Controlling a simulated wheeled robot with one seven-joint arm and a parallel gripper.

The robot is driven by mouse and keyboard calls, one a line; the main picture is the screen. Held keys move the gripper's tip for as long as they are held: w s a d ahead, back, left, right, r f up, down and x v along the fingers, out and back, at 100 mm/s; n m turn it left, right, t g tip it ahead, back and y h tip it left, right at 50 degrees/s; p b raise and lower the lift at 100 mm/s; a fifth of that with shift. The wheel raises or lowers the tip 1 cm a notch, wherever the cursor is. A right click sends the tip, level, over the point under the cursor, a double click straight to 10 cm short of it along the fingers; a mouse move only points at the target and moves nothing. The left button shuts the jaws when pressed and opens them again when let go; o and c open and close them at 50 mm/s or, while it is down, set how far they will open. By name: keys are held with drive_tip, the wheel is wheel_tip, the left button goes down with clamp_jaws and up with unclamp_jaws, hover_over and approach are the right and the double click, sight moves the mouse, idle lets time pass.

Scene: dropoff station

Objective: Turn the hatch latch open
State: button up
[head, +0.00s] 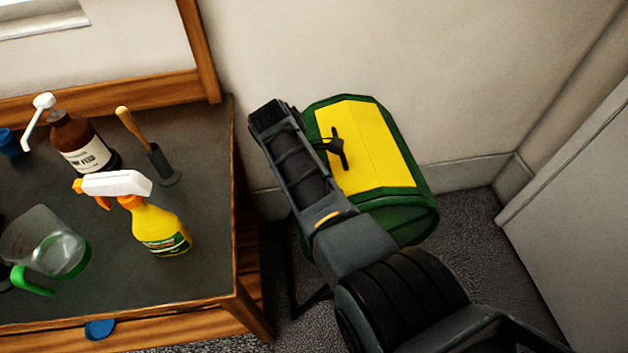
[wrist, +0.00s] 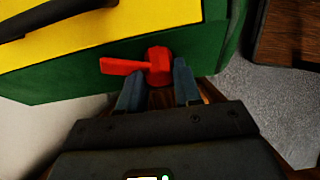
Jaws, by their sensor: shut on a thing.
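The hatch latch (wrist: 158,64) is red, with a round hub and a lever (wrist: 118,65) pointing left in the wrist view. It sits on the green side of a green box with a yellow top (wrist: 105,30). My gripper (wrist: 158,86) is at the latch, with one blue-grey finger on each side of the hub, shut on it. The lever sticks out past the left finger. Where the fingers touch the hub is partly hidden. In the head view the box's yellow top (head: 375,150) shows, while my arm hides the latch and the fingertips.
A black handle (head: 338,150) stands on the yellow top. A wooden table (head: 205,270) at left holds a yellow spray bottle (head: 160,228), a brown pump bottle (head: 75,135), a jug (head: 45,235) and a wooden-handled tool (head: 135,130). The wall is close behind the box.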

drive_tip(key=n+b, duration=0.1)
drive_tip(key=n+g+b, duration=0.1)
drive_tip(key=shift+w+f+n, duration=0.1)
drive_tip(key=shift+f+n, duration=0.1)
drive_tip(key=shift+n, duration=0.2)
drive_tip(key=shift+a+r+n+g+h+b, duration=0.1)
drive_tip(key=shift+n+g+h+b, duration=0.4)
drive_tip(key=shift+n+b, duration=0.6)
drive_tip(key=o, duration=1)
drive_tip(key=shift+o, duration=0.2)
drive_tip(key=shift+r, duration=0.1)
drive_tip(key=v, duration=0.7)
drive_tip(key=shift+a+r+b, duration=0.15)
drive_tip(key=shift+r+b, duration=0.15)
drive_tip(key=shift+b, duration=0.05)
